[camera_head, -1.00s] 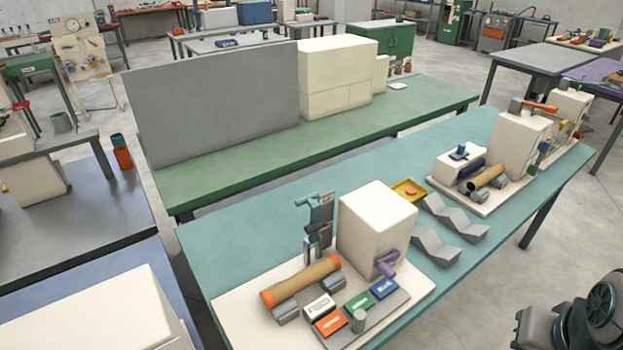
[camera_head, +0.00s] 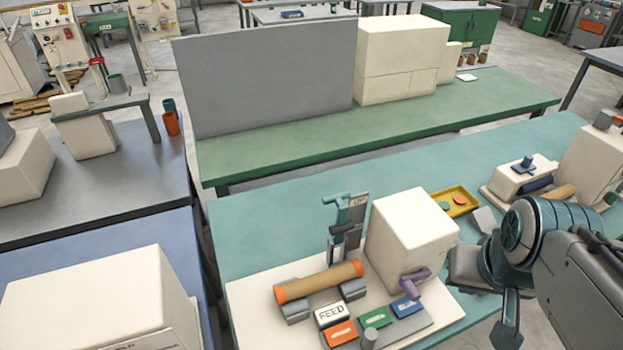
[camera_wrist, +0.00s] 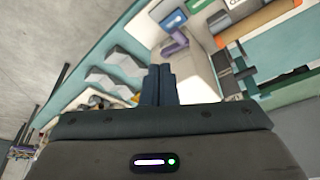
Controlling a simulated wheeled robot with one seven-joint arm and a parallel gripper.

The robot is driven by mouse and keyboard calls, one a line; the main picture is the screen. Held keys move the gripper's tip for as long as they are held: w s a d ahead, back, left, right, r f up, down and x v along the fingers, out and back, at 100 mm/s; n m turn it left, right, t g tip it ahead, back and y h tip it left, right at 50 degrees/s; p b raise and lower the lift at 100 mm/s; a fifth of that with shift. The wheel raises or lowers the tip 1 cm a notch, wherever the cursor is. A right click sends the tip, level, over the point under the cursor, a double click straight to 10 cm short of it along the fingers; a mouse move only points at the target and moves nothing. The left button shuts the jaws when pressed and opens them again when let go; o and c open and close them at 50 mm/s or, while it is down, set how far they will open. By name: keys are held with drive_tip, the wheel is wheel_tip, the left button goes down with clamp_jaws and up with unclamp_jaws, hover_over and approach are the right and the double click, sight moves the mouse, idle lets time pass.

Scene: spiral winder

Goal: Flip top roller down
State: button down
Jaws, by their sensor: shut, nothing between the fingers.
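The near winder has a cream housing (camera_head: 412,235) and a tan tube with orange ends (camera_head: 320,281) lying on grey rollers. Behind the tube stands an upright grey and teal bracket (camera_head: 348,225), with a dark grey bar on it. It appears to be the raised top roller, but its details are small. The bracket also shows in the wrist view (camera_wrist: 230,72). My gripper (camera_wrist: 160,70) is shut and empty, pointing towards the housing in the wrist view. In the head view my arm is at the right, clear of the bracket.
In front of the tube are a FEED block (camera_head: 331,314), an orange button (camera_head: 341,333), a green button (camera_head: 375,317) and a blue button (camera_head: 407,306). A purple crank (camera_head: 411,283) sticks out of the housing. A yellow tray (camera_head: 456,202) and a second winder (camera_head: 525,175) stand to the right.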

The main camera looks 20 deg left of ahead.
drive_tip(key=shift+s+d, duration=0.1)
drive_tip(key=w+a+r+n+g+y+p, duration=0.1)
drive_tip(key=w+a+r+n+p, duration=0.15)
drive_tip(key=w+a, duration=0.5)
drive_tip(key=w+a+r+n+g+p, duration=0.15)
drive_tip(key=w+a+r, duration=0.25)
drive_tip(key=w, duration=0.7)
drive_tip(key=w+a+f+n+p, duration=0.1)
drive_tip(key=w+a+f, duration=0.2)
drive_tip(key=a, duration=0.5)
drive_tip(key=w+a+f+n+p, duration=0.1)
drive_tip(key=w+a+f+n, duration=0.1)
drive_tip(key=w+a, duration=0.4)
drive_tip(key=a+f+g, duration=0.1)
drive_tip(key=a, duration=0.2)
drive_tip(key=shift+w+a+f+h+p, duration=0.2)
drive_tip(key=shift+w+a+h+p, duration=0.1)
drive_tip(key=shift+h+p, duration=0.1)
drive_tip(key=shift+f, duration=0.1)
